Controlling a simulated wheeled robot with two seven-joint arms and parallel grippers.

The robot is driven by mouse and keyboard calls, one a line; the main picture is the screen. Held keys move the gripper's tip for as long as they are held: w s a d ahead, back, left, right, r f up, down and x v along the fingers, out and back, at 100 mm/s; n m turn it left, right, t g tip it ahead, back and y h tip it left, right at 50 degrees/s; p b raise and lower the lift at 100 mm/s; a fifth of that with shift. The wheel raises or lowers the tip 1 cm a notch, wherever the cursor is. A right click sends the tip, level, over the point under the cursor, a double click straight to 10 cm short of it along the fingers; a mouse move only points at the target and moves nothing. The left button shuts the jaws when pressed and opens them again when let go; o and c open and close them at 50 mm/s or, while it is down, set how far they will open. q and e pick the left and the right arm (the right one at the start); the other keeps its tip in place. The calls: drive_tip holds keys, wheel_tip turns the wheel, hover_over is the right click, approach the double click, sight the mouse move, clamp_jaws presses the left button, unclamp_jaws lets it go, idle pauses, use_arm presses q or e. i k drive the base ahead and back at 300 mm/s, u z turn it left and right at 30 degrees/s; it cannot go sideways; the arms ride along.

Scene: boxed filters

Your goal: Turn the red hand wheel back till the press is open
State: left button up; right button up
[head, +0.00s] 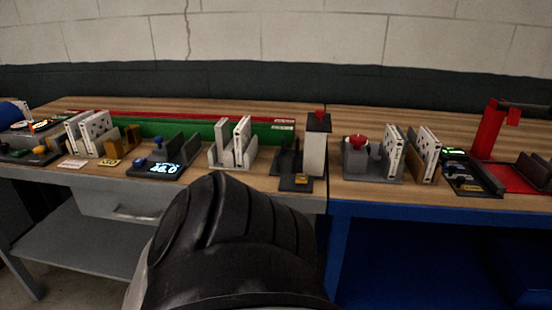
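The red hand wheel (357,142) sits on top of a dark grey block on the right-hand bench, right of the middle. Under it is the press (371,175), with a grey base. A white spotted filter panel (393,152) stands upright at the right end of the press. It looks close to the block, but I cannot tell whether the press grips it. Neither of my grippers is in view, and nothing touches the wheel.
A tall white and black post with a red top (317,143) stands left of the press. Right of it are a brown-edged panel holder (424,158), a black tray (472,184) and a red frame (487,130). A scale (160,168) reads about 46.0. A large black part hides the bench's front middle.

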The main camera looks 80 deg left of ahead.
sight(358, 140)
drive_tip(key=u, duration=2.75)
